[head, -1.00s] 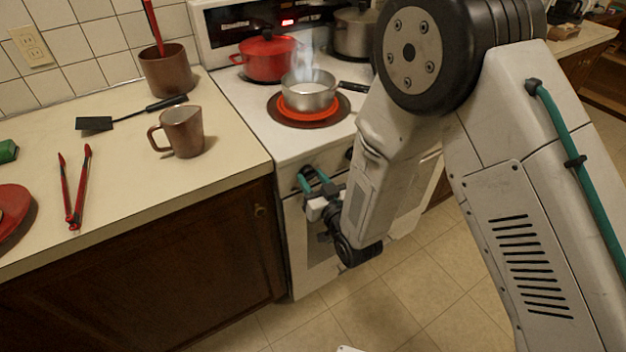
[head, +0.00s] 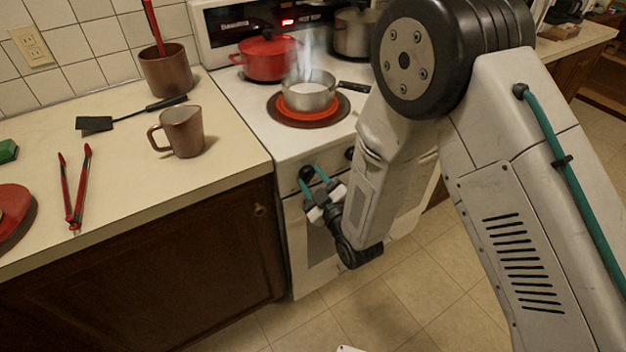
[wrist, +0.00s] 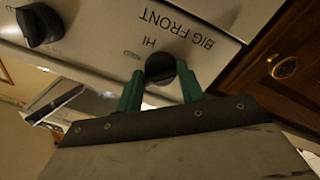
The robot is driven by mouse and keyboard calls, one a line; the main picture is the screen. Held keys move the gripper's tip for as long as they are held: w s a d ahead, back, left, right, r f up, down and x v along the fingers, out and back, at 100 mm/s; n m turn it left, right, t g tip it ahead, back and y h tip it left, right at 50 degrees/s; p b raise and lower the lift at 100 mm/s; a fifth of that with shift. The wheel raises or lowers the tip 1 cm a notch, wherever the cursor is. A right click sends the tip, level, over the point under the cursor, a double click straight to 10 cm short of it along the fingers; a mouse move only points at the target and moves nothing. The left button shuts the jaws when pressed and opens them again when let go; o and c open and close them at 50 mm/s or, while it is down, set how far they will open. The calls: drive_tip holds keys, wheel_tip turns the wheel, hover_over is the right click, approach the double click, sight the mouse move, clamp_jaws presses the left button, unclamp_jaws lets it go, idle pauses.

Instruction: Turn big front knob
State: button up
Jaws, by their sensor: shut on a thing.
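The big front knob (wrist: 160,68) is a round black knob on the stove's front panel, under the upside-down label "BIG FRONT" in the wrist view. A "HI" mark sits close above it. In the head view the knob (head: 306,173) is at the left end of the stove front. My gripper (wrist: 160,84) has its green fingers on either side of the knob and is shut on it. My gripper also shows in the head view (head: 313,173), reaching the stove front from below right.
A second black knob (wrist: 40,24) is on the same panel. A steaming saucepan (head: 309,94) stands on the glowing front burner (head: 275,112), with a red pot (head: 268,58) behind. Tongs (head: 75,190) and a mug (head: 180,133) are on the counter (head: 225,160).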

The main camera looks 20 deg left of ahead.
drive_tip(key=shift+s+f+n, duration=0.1)
drive_tip(key=shift+f+n, duration=0.05)
drive_tip(key=shift+n, duration=0.25)
drive_tip(key=o, duration=0.9)
drive_tip(key=shift+v, duration=3.85)
